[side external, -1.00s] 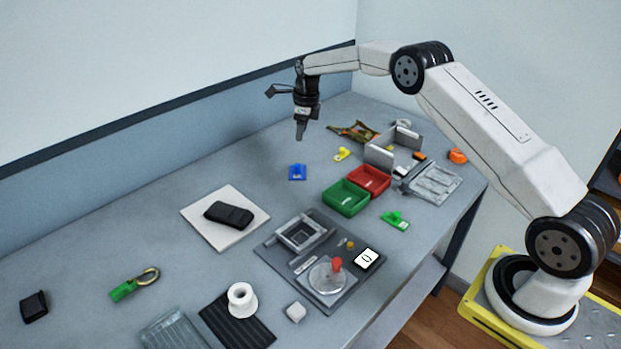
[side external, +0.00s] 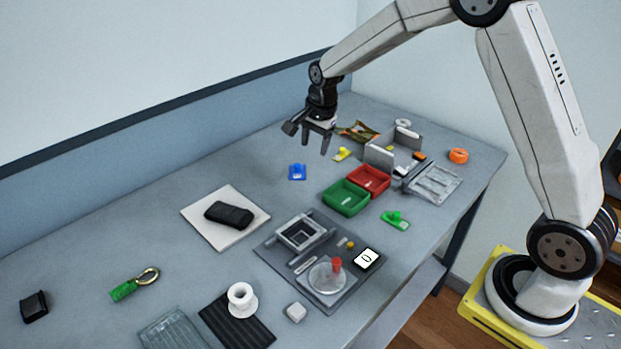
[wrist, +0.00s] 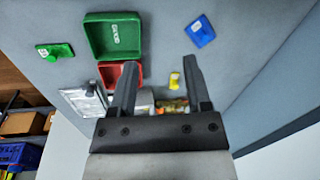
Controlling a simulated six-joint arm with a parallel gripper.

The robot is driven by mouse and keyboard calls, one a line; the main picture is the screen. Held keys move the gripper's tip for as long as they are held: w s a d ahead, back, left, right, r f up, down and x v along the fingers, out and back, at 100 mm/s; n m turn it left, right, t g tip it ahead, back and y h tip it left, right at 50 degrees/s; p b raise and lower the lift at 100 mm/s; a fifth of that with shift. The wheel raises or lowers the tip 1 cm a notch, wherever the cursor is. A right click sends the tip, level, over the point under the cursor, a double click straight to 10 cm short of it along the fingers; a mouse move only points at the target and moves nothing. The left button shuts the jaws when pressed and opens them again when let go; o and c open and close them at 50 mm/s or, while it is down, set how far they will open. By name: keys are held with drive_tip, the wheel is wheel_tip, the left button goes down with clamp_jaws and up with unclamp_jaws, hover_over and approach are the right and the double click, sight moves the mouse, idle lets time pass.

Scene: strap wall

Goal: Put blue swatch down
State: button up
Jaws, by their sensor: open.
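The blue swatch (side external: 297,172) lies flat on the grey table, left of the red and green bins. It also shows in the wrist view (wrist: 200,31), at the upper right, beyond my fingertips. My gripper (side external: 316,146) is open and empty in the air above the table. In the wrist view its two fingers (wrist: 158,75) are spread apart with nothing between them but the table and things lying further below. The gripper and the blue swatch are apart.
A green bin (side external: 345,197) and a red bin (side external: 369,180) stand right of the swatch. A yellow piece (side external: 342,154) lies near the swatch, and a green one (side external: 396,220) lies in front of the bins. A white pad (side external: 198,225) holds a black object (side external: 230,215). The table left of the swatch is clear.

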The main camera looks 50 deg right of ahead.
drive_tip(key=s+a+n, duration=0.2)
drive_tip(key=s+n, duration=0.5)
drive_tip(key=s, duration=0.4)
drive_tip(key=s+a+f+n, duration=0.1)
drive_tip(key=s+a+n, duration=0.2)
drive_tip(key=s+n, duration=0.5)
drive_tip(key=s, duration=0.3)
drive_tip(key=shift+s+a+f+n+t, duration=0.15)
drive_tip(key=shift+s+n+t, duration=0.15)
drive_tip(key=shift+s+t, duration=0.1)
